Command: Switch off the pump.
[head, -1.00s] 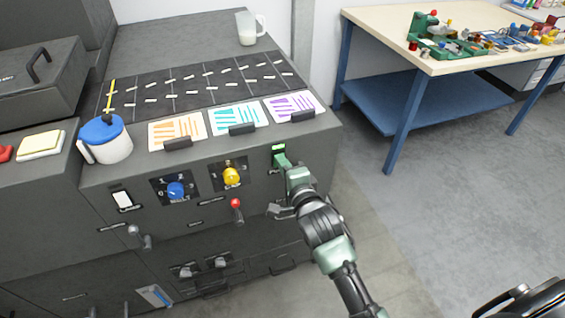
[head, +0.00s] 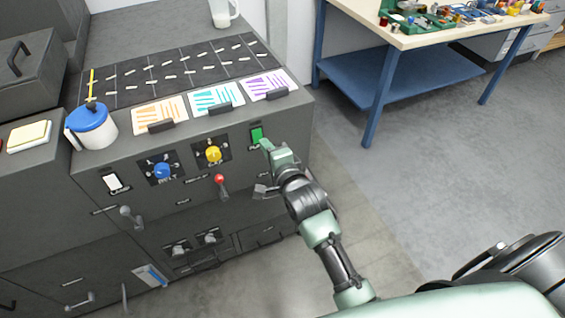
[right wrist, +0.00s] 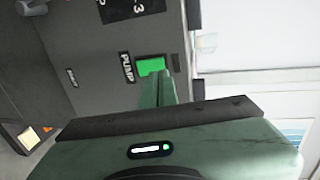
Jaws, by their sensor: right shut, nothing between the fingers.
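The pump switch (head: 257,134) is a green rocker on a dark plate, at the right end of the dark grey cabinet's front. In the right wrist view the green switch (right wrist: 151,66) sits beside the label "PUMP" (right wrist: 127,67). My right gripper (head: 266,145) is shut and empty, with its fingertips at the lower edge of the switch. In the right wrist view the fingertips (right wrist: 160,84) overlap the switch's edge; I cannot tell whether they touch it. My left gripper is not in view.
Left of the switch are a yellow knob (head: 213,154), a blue knob (head: 162,171), a red-tipped lever (head: 220,184) and a white switch (head: 113,182). Colored cards (head: 217,96) and a blue-lidded pot (head: 92,128) stand above. A workbench (head: 408,38) stands at the right; floor between is clear.

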